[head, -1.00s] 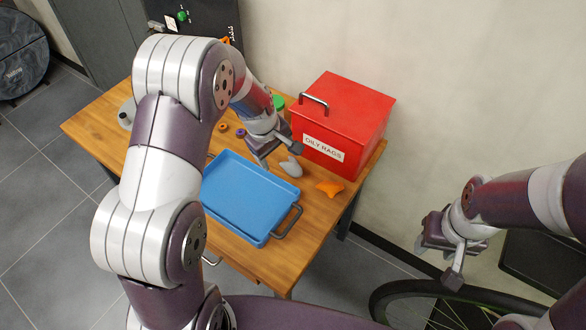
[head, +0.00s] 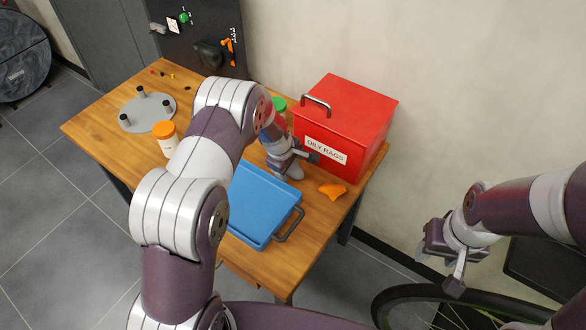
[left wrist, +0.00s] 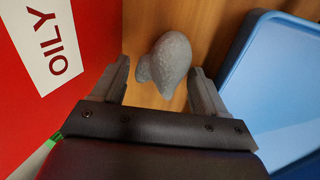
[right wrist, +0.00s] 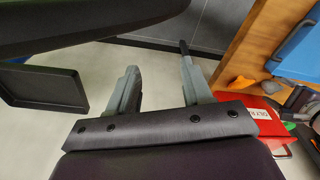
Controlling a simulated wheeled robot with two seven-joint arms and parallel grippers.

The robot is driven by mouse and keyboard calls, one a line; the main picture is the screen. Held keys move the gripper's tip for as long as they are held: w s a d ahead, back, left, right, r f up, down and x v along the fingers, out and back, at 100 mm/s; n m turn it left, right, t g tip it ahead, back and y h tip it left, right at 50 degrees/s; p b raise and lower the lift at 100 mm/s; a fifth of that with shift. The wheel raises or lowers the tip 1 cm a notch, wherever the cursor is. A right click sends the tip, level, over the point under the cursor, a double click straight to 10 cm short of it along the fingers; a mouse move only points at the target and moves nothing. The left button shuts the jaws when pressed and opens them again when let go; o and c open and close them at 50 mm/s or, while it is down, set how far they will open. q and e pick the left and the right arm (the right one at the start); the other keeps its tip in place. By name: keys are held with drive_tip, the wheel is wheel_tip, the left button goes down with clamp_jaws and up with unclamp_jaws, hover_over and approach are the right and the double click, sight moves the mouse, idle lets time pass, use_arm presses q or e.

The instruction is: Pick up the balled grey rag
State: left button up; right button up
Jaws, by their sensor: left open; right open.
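The balled grey rag (left wrist: 168,63) lies on the wooden table, between the red bin and the blue tray. In the left wrist view it sits between and a little beyond the fingertips of my left gripper (left wrist: 160,80), which is open and empty. In the head view the rag (head: 293,171) is partly hidden by my left gripper (head: 288,163), which is over it. My right gripper (head: 440,266) is open and empty, off to the right of the table; its fingers also show in the right wrist view (right wrist: 157,85).
The red bin (head: 346,112) marked OILY RAGS stands close behind the left gripper. The blue tray (head: 262,205) lies in front. An orange rag (head: 332,191) lies right of the grey one. An orange-lidded jar (head: 165,138) and a round grey stand (head: 146,112) are at left.

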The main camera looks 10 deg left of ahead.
use_arm(q)
drive_tip(key=shift+s, duration=0.1)
drive_tip(key=c, duration=0.8)
drive_tip(key=shift+r, duration=0.1)
drive_tip(key=shift+c, duration=0.2)
